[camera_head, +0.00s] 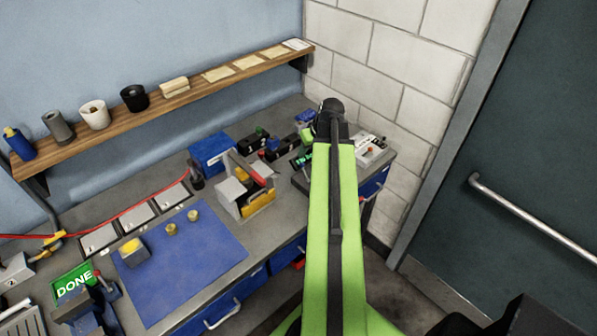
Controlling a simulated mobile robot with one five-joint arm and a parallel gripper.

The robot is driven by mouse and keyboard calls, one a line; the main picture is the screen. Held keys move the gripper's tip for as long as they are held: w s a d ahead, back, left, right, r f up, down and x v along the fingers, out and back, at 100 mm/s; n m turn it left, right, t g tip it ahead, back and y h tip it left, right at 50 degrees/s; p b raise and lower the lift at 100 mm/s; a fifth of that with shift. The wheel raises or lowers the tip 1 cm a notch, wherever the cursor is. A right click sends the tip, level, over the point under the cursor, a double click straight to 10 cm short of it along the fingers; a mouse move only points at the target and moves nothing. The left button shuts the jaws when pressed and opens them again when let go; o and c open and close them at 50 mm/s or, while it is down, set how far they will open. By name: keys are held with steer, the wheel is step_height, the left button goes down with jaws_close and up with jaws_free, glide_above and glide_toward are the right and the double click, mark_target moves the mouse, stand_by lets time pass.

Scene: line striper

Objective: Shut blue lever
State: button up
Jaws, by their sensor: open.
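I cannot make out a blue lever for certain. A small blue part (305,116) shows at the back of the bench, just left of my arm's elbow, but its shape is too small to tell. Black units (254,140) stand beside it, partly hidden by my arm. A grey device with a red-ended handle and yellow base (246,188) stands left of my arm. My green arm reaches up the middle of the view and covers part of the bench's right end. My gripper is not visible; it seems hidden behind the arm.
A blue mat (195,285) with small yellow pieces lies on the bench. A blue box (209,154) stands behind the grey device. A green DONE sign (74,283) is at lower left. A grey box with a red knob (371,150) is right of my arm. A shelf (180,105) runs above.

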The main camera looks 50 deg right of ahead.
mark_target(301, 165)
steer(key=b+x, duration=0.5)
steer(key=x, duration=0.2)
steer(key=b+x, duration=0.6)
steer(key=shift+s+f, duration=0.1)
steer(key=shift+f, duration=0.4)
steer(key=shift+w+f+b, duration=0.2)
steer(key=shift+f+b, duration=0.05)
steer(key=shift+b, duration=0.3)
steer(key=shift+r, duration=0.1)
jaws_close()
